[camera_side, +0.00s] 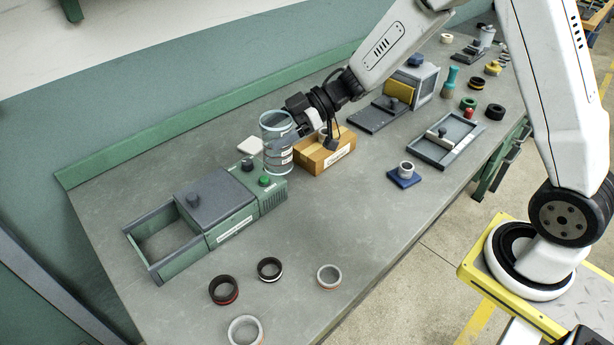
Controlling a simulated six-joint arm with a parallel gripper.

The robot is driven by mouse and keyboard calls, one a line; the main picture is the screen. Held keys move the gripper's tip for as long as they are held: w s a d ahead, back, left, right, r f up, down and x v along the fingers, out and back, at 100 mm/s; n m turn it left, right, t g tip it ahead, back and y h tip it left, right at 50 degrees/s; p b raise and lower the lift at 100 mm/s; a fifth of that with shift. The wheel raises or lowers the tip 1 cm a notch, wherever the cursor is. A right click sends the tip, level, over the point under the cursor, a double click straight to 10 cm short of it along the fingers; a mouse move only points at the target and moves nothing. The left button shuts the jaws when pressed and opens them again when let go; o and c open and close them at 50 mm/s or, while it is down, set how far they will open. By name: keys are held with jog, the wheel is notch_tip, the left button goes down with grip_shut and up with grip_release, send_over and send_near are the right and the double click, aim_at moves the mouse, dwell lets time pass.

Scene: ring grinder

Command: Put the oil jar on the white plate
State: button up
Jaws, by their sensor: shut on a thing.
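The oil jar (277,150) is a clear, bluish cylinder with a pale label, upright near the middle of the bench. My gripper (292,126) comes from the upper right and is shut on the jar near its top; the fingers are partly hidden. The white plate (249,145) is a small flat square on the bench, just left of the jar. The jar hides part of that area. I cannot tell whether the jar's base touches the bench or hangs slightly above it.
A green-grey grinder unit (215,208) with knobs stands in front left of the jar. An orange-brown box (325,155) is close on its right. Several rings, including a black one (269,268), lie at the front. A blue block (404,177) sits right.

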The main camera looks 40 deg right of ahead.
jog(key=w+d+r, duration=0.2)
jog(key=w+d, duration=0.5)
jog(key=d, duration=0.1)
jog(key=shift+w+d+r+m+t+h, duration=0.15)
jog(key=shift+r+m+t+h, duration=0.15)
jog(key=shift+m+t, duration=0.1)
jog(key=w+f, duration=0.9)
jog(key=w, duration=0.4)
jog(key=shift+w+a+f, duration=0.25)
jog(key=shift+a+f, duration=0.05)
jog(key=shift+a, duration=0.1)
jog(key=shift+w+f, duration=0.1)
jog(key=shift+w+f, duration=0.1)
jog(key=shift+f, duration=1.55)
jog(key=shift+f, duration=0.15)
